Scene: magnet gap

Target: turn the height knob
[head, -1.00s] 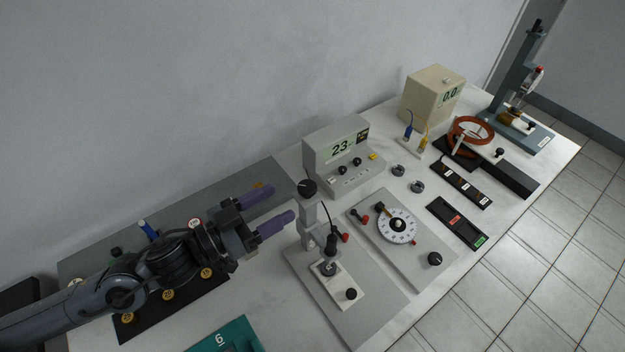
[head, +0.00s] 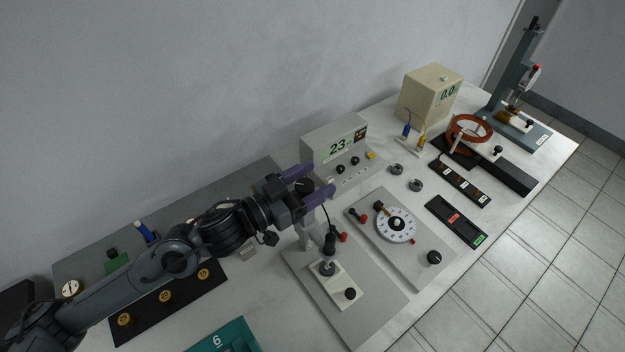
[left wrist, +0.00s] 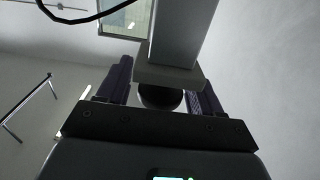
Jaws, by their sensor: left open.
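The height knob, a black round knob (head: 303,185), sits at the top of the grey post (head: 306,232) of a stand on a grey base plate (head: 350,315). My left gripper (head: 318,180) is open, with one purple finger on either side of the knob in the head view. In the left wrist view the black knob (left wrist: 160,97) shows between the two fingers, under a grey block on the post. The fingers partly hide the knob in the head view. I cannot tell whether either finger touches it. My right gripper is not in view.
A meter box reading about 23 (head: 335,145) stands close behind the gripper. A thin black cable and probe (head: 330,240) hang beside the post. A plate with a white dial (head: 396,224) lies to the right. A teal tray (head: 225,338) lies at the front.

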